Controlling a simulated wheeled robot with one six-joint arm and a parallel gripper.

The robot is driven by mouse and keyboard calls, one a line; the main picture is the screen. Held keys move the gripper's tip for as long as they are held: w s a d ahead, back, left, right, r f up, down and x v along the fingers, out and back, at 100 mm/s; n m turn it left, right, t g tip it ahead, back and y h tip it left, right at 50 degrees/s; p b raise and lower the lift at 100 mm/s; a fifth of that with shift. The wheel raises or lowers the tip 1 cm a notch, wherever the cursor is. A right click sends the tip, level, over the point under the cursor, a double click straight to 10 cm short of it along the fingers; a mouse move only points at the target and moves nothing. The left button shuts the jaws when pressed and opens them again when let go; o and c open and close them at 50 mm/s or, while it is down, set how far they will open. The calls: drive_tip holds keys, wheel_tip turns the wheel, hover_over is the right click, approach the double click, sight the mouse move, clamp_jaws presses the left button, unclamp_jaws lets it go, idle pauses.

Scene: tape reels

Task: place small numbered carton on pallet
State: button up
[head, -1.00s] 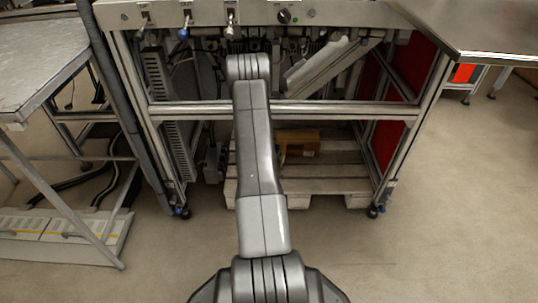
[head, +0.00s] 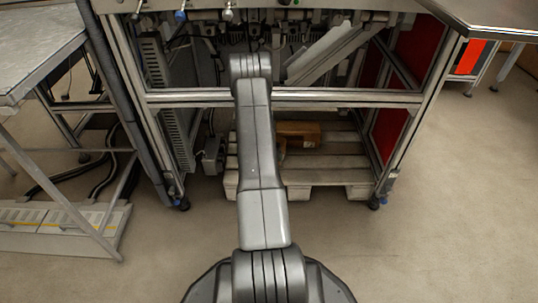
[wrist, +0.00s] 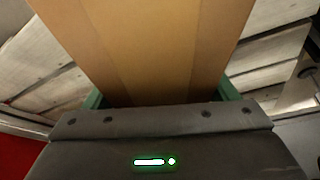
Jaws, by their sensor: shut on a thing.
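A plain brown carton (wrist: 150,45) fills the upper middle of the wrist view, between the green fingers of my gripper (wrist: 162,94). The gripper is shut on it. No number shows on the visible face. The wooden pallet (head: 325,177) lies on the floor inside the metal frame, and its slats (wrist: 265,60) show on both sides of the carton in the wrist view. In the head view a brown carton (head: 300,128) shows at the pallet, partly behind my arm. I cannot tell whether it is the held one. My gripper is hidden in the head view.
A metal-framed machine (head: 350,98) surrounds the pallet, with a crossbar in front and red panels (head: 390,130) at right. A grey table (head: 35,50) stands at left and another worktop (head: 490,18) at upper right. The floor (head: 440,220) at front right is clear.

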drive_tip(key=shift+f, duration=0.45)
drive_tip(key=o, duration=1.4)
drive_tip(key=shift+o, duration=0.2)
drive_tip(key=p+v, duration=0.1)
drive_tip(key=v, duration=1.1)
